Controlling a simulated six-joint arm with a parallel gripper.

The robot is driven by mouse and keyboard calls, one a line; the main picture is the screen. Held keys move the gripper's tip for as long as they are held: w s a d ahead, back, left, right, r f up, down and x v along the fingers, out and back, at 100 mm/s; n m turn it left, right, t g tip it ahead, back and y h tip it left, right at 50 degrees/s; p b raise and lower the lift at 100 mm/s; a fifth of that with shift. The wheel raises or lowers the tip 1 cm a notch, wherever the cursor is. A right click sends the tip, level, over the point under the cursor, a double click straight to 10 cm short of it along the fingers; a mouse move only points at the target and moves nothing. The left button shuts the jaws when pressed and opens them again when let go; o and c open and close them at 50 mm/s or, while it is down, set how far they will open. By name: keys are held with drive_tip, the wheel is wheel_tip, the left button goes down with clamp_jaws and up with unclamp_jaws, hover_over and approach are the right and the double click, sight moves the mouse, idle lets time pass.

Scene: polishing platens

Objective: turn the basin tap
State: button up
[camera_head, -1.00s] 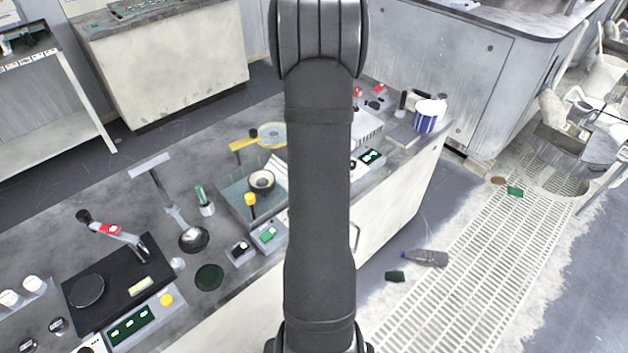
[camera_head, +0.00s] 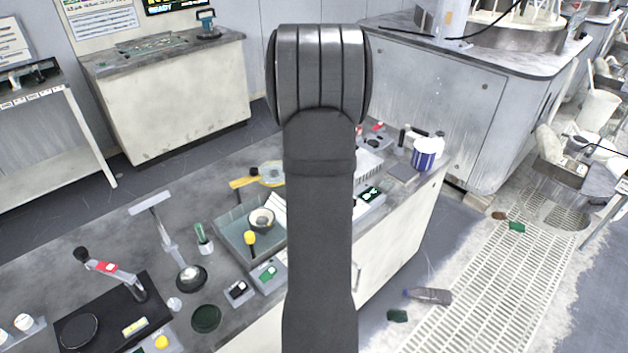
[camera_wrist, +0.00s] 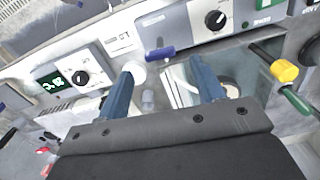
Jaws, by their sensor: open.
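The basin (camera_head: 222,222) is a shallow, clear-walled grey tray on the bench, left of my arm, with a small round bowl (camera_head: 262,219) in it. A yellow knob on a stem (camera_head: 250,238) stands at its front edge; it also shows in the wrist view (camera_wrist: 284,71), right of my fingers. A blue bar-shaped handle (camera_wrist: 160,53) lies just beyond and between my fingertips in the wrist view. I cannot tell which of these is the tap. My gripper (camera_wrist: 160,72) is open, with nothing seen held. In the head view my arm hides it.
Control boxes with black dials (camera_wrist: 215,20) line the bench in the wrist view. A white round piece (camera_wrist: 135,73) is close to my left finger. A green cup (camera_head: 204,240) and a blue-striped tub (camera_head: 424,154) stand on the bench. A bottle (camera_head: 428,296) lies on the floor.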

wheel_tip(320, 180, up, 13)
drive_tip(key=shift+r, duration=0.2)
idle(0.4)
wheel_tip(320, 180, down, 18)
drive_tip(key=shift+r, duration=0.25)
idle(0.4)
